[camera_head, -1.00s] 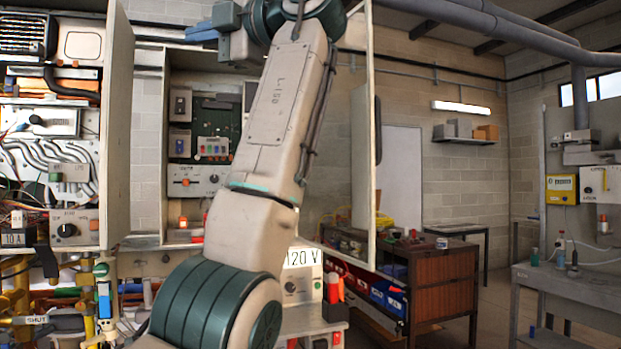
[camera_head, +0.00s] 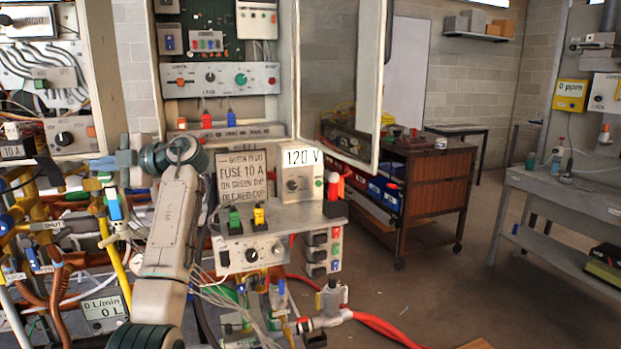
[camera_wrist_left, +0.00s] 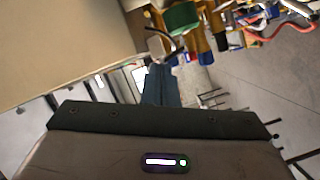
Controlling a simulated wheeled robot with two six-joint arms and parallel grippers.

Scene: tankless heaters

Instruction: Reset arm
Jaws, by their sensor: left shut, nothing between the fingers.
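My left arm stands at the left of the head view, its beige link and dark green joints in front of the pipes. My left gripper (camera_head: 124,158), blue-grey, is at the arm's upper end, pointing left, below the left heater cabinet. In the left wrist view its blue-grey fingers (camera_wrist_left: 158,84) are together with nothing between them. I cannot tell in the head view whether it touches the pipes behind it. My right gripper is not in view.
A fuse sign (camera_head: 243,175) and a 120 V box (camera_head: 299,186) stand right of my arm. The open cabinet door (camera_head: 343,80) hangs above. A brown cabinet (camera_head: 432,200) and grey bench (camera_head: 565,200) stand right, with open floor between.

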